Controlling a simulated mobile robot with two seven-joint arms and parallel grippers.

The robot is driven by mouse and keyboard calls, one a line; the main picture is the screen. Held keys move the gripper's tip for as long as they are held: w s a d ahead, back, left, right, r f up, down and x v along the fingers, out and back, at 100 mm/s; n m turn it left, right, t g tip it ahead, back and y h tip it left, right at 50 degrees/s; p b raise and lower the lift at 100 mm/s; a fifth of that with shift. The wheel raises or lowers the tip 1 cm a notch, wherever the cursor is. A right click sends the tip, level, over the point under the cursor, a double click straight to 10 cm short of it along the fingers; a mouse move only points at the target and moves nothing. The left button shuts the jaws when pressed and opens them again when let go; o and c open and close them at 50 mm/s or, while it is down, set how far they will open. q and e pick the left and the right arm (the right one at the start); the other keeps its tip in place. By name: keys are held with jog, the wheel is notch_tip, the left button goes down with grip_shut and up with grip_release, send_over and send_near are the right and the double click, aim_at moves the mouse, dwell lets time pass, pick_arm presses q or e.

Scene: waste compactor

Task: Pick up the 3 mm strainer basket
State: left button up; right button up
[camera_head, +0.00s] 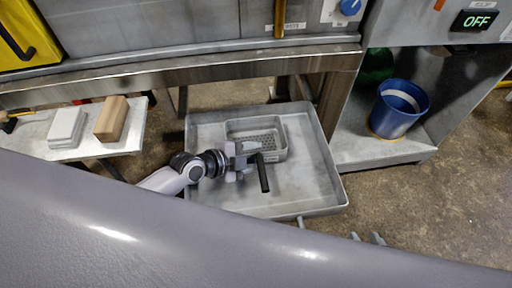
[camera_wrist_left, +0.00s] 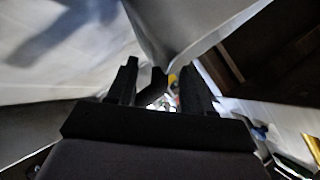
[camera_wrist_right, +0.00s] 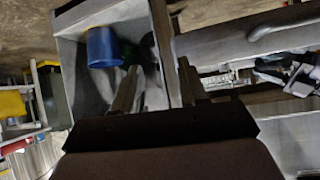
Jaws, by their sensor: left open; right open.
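The strainer basket (camera_head: 270,136), a small grey rectangular box with a perforated floor, sits in the back of a wide grey tray (camera_head: 325,195) in the head view. My left gripper (camera_head: 247,162) is open at the basket's near-left side, partly covering it. A black bar (camera_head: 263,175), which looks like the handle, juts toward the camera beside the fingers. In the left wrist view, a dark piece (camera_wrist_left: 157,84) shows between the open fingers; I cannot tell whether they touch it. My right gripper (camera_wrist_right: 160,85) is open and empty; its fingertips show low in the head view (camera_head: 367,239).
A steel bench edge runs above the tray's back. A blue bucket (camera_head: 399,108) stands on a low shelf at right. A side surface at left holds a white block (camera_head: 67,126) and a wooden block (camera_head: 111,118). The floor right of the tray is clear.

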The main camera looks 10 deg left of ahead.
pick_arm(q)
grip_shut()
jog(key=shift+r, duration=0.1)
